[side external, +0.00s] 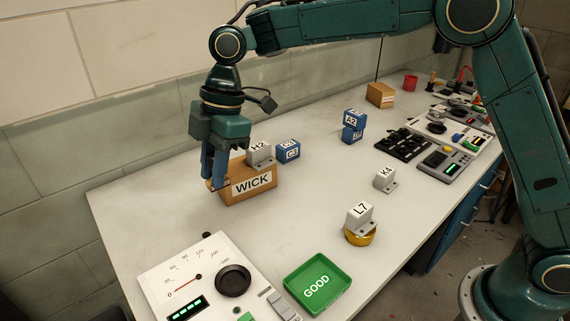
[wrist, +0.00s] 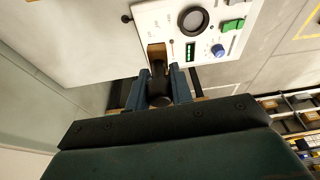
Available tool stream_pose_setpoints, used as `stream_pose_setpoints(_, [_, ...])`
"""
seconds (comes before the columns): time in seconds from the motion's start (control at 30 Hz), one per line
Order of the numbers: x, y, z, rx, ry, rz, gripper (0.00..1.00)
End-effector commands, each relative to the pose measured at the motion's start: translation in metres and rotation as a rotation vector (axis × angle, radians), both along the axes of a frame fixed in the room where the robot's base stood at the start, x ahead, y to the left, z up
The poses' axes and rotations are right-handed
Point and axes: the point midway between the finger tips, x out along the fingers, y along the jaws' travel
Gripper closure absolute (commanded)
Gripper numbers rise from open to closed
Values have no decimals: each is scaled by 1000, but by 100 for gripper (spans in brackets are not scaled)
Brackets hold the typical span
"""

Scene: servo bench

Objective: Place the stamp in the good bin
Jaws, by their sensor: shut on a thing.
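My gripper (side external: 216,172) points down at the left end of the cardboard box marked WICK (side external: 250,185). In the wrist view its blue fingers (wrist: 158,80) are shut on a dark-handled thing with a round knob, which looks like the stamp (wrist: 160,93). The fingers mostly hide the stamp in the side view, and I cannot tell whether it touches the box. The green good bin (side external: 337,281), a shallow square tray marked GOOD, stands at the front of the bench and looks empty.
A grey block H2 (side external: 259,154) sits on the WICK box, with a blue block (side external: 288,149) behind. A dial panel (side external: 198,281) lies left of the bin. Block L7 (side external: 358,217) sits on a yellow round base (side external: 361,237); block K4 (side external: 384,179) stands behind.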

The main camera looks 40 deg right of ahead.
Motion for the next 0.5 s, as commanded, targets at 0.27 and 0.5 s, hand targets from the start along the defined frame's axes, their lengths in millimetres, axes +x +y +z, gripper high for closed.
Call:
stream_pose_setpoints(0.27, [-50, -20, 18, 0, -6, 18, 100])
stream_pose_setpoints(0.5, [-95, -39, 26, -2, -11, 33, 100])
